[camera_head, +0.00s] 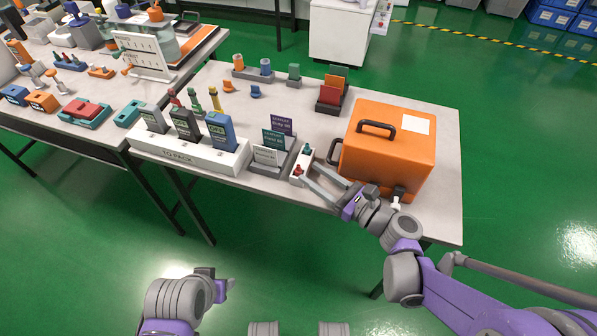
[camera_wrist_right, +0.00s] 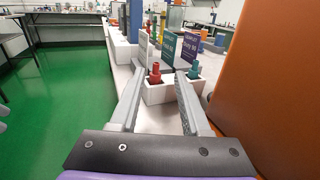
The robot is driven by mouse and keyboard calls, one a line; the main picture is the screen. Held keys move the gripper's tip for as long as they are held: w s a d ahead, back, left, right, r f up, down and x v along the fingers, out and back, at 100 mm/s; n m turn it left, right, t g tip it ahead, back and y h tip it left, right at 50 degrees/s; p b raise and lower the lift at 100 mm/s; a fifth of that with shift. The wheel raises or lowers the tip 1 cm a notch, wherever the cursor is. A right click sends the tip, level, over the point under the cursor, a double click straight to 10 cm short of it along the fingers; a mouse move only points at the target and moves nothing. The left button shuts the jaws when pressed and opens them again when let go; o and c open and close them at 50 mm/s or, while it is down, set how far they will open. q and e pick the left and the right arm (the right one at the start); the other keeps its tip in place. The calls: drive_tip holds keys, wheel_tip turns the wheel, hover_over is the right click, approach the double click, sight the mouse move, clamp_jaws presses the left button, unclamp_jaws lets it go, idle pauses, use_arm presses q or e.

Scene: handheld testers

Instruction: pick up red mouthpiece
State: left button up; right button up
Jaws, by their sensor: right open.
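The red mouthpiece (camera_head: 298,171) stands upright in the front of a small white holder (camera_head: 296,182) near the table's front edge. It also shows in the right wrist view (camera_wrist_right: 155,74). A green mouthpiece (camera_head: 307,149) stands behind it in the same holder and shows as teal in the wrist view (camera_wrist_right: 194,72). My right gripper (camera_head: 311,174) is open, its fingers pointing at the holder. In the wrist view the red mouthpiece appears between the two fingertips, not gripped; the green one is right of the right finger. My left gripper (camera_head: 222,287) is low, away from the table; its jaws are unclear.
An orange case (camera_head: 390,150) with black handles stands close to the right of my right gripper. A grey rack with cards (camera_head: 272,155) is left of the holder. A long white tray (camera_head: 190,155) holds several testers. The floor in front is clear.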

sight(300, 168)
drive_tip(key=x, duration=0.4)
drive_tip(key=shift+s+a, duration=0.25)
drive_tip(key=shift+s, duration=0.05)
drive_tip(key=shift+w+a+b, duration=0.3)
drive_tip(key=shift+w+a, duration=0.05)
drive_tip(key=shift+w, duration=0.05)
clamp_jaws()
